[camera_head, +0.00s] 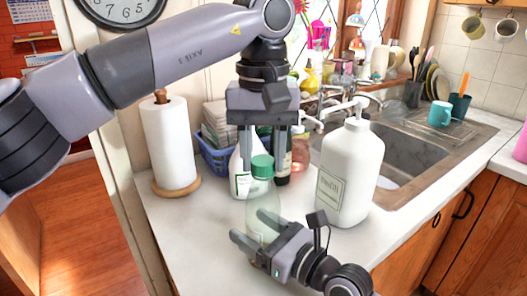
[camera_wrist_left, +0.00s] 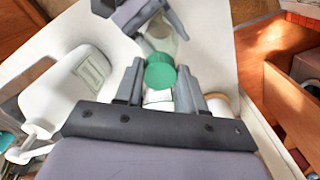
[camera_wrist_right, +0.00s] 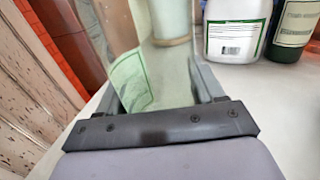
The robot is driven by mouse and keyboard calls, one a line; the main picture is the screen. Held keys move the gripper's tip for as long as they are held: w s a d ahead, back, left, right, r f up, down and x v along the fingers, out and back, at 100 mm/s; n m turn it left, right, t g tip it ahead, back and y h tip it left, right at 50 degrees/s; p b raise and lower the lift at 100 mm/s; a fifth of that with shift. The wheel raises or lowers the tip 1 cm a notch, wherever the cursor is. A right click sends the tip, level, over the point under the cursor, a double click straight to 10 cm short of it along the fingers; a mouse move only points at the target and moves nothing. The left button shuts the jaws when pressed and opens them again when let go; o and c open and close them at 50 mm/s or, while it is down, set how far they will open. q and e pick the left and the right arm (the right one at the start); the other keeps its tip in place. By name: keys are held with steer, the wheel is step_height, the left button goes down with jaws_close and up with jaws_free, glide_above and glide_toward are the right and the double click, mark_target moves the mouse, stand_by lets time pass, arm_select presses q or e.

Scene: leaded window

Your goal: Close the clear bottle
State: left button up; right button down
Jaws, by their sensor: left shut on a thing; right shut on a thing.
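The clear bottle (camera_head: 263,193) stands upright near the counter's front edge, and its see-through wall and a green label (camera_wrist_right: 128,84) fill the middle of the right wrist view. The green cap (camera_head: 262,167) is at the top of the bottle; I cannot tell whether it is seated on the neck. My left gripper (camera_head: 263,153) points down from above, shut on the cap, which shows between its fingers in the left wrist view (camera_wrist_left: 160,72). My right gripper (camera_head: 250,227) is low at the front, its fingers around the bottle's body and shut on it.
A large white pump bottle (camera_head: 348,175) stands close on the right. A white bottle with a green-edged label (camera_head: 238,180) and a dark bottle (camera_head: 283,170) stand behind. A paper towel roll (camera_head: 170,142) is at left, the sink (camera_head: 405,150) at right. Counter space at front left is clear.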

arm_select(q)
steer(key=shift+m, duration=0.8)
steer(key=o, duration=1.1)
step_height(320, 180, up, 12)
arm_select(e)
steer(key=shift+c, duration=0.3)
jaws_free()
